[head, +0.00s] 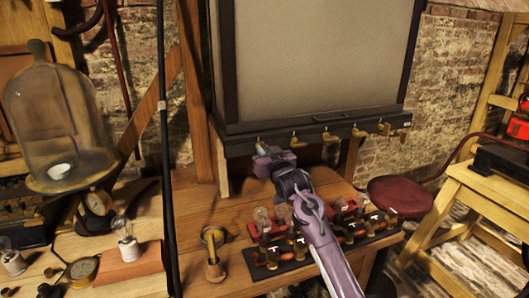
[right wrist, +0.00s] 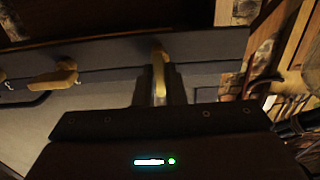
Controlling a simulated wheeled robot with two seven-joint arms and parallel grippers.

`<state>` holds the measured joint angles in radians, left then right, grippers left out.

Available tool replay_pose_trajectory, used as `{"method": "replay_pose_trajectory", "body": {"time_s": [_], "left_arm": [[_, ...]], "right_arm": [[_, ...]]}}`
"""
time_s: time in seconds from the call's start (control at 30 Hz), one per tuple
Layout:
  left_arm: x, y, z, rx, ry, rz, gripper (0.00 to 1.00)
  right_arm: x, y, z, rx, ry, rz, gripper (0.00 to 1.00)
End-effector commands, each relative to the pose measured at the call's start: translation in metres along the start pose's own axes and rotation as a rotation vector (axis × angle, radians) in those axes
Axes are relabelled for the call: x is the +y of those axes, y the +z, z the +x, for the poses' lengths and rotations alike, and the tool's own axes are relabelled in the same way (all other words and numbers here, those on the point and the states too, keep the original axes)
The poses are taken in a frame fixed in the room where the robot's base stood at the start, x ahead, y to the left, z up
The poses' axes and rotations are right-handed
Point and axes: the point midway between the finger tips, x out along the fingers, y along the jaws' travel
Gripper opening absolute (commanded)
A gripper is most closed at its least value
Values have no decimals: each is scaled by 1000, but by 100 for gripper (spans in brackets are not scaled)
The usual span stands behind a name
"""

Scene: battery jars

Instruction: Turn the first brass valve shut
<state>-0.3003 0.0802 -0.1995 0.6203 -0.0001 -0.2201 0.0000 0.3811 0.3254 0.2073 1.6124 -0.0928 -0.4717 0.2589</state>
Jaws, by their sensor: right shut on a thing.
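A row of small brass valves runs along the dark rail under the large grey panel (head: 320,55). The leftmost brass valve, largely hidden by my gripper in the head view, shows in the right wrist view (right wrist: 159,56) with its handle between my fingers. My right gripper (head: 262,149) is shut on this handle at the rail's left end; its fingers also show in the right wrist view (right wrist: 160,88). A second brass valve (head: 295,139) is just to the right, and it also appears in the right wrist view (right wrist: 54,78). My left gripper is not in view.
Below the rail, the wooden bench (head: 195,202) carries dark blocks with small bulbs and knobs (head: 268,256) and a brass fitting (head: 213,250). A glass bell jar (head: 55,110) stands left. A red stool (head: 400,196) is at right.

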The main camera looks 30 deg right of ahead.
Motion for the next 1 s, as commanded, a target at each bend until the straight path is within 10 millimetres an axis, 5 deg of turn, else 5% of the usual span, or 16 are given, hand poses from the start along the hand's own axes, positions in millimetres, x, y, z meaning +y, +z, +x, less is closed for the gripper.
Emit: {"method": "replay_pose_trajectory", "body": {"time_s": [0.37,1.0], "left_arm": [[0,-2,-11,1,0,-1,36],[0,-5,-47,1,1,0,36]], "right_arm": [[0,-2,0,-1,1,116,0],[3,-1,0,-1,1,693,0]]}}
